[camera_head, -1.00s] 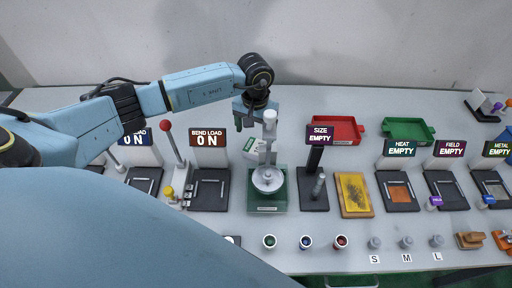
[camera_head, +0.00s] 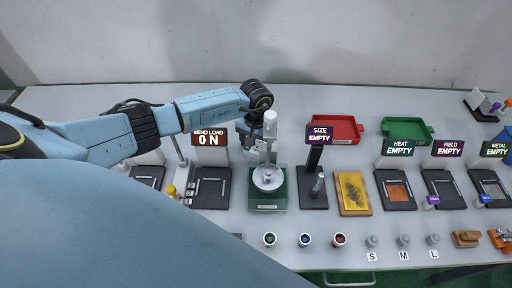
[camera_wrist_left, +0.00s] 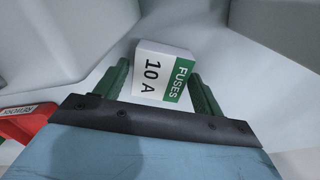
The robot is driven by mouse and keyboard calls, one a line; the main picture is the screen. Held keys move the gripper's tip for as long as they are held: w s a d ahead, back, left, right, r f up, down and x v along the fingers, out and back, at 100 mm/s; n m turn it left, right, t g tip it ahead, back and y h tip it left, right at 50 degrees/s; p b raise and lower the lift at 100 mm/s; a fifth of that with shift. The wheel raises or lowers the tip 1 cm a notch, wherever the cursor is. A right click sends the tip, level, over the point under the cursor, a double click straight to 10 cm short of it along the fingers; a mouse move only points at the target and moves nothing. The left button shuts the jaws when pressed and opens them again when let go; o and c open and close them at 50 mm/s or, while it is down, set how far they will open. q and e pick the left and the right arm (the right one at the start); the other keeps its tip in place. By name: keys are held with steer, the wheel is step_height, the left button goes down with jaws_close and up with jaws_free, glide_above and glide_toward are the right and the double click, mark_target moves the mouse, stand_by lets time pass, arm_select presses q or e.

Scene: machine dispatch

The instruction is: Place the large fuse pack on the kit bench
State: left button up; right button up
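A white box with a green band, marked "10 A" and "FUSES" (camera_wrist_left: 160,72), shows in the left wrist view. It lies between the two green fingers of my left gripper (camera_wrist_left: 160,82), with a narrow gap on each side. In the head view my left gripper (camera_head: 244,128) is low at the back of the table, behind the green-based press, and the box is mostly hidden there. I cannot tell which part of the place is the kit bench. My right gripper is not in view.
The green-based press (camera_head: 268,179) stands close in front of my left gripper. A size gauge (camera_head: 313,180), a red tray (camera_head: 334,129) and a green tray (camera_head: 407,130) are to the right. Several coloured cups and weights line the front edge.

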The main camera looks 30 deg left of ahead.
arm_select(q)
steer(key=c, duration=0.8)
